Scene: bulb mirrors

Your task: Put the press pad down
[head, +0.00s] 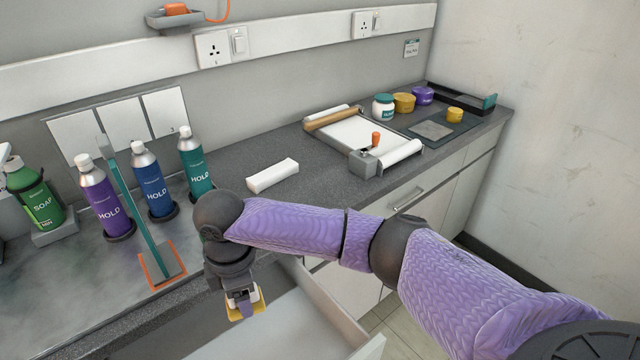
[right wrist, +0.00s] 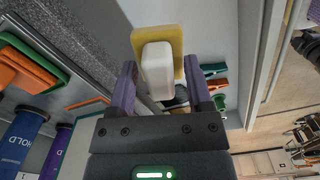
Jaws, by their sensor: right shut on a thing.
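My right gripper (head: 243,298) is shut on the press pad (head: 256,304), a yellow pad with a white grip block. In the right wrist view the pad (right wrist: 172,34) lies beyond the fingertips. Its white block sits between the two purple fingers of the gripper (right wrist: 159,72). In the head view the pad hangs in front of the counter edge, over the open drawer (head: 335,318). Its underside is hidden. My left gripper is not in view.
Several HOLD bottles (head: 157,190) and a squeegee (head: 168,268) on an orange-edged mat stand on the counter at left. A white block (head: 272,176) lies mid-counter. A roller frame (head: 362,137) and jars (head: 404,102) stand farther right. Red and green items (right wrist: 216,84) lie in the drawer.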

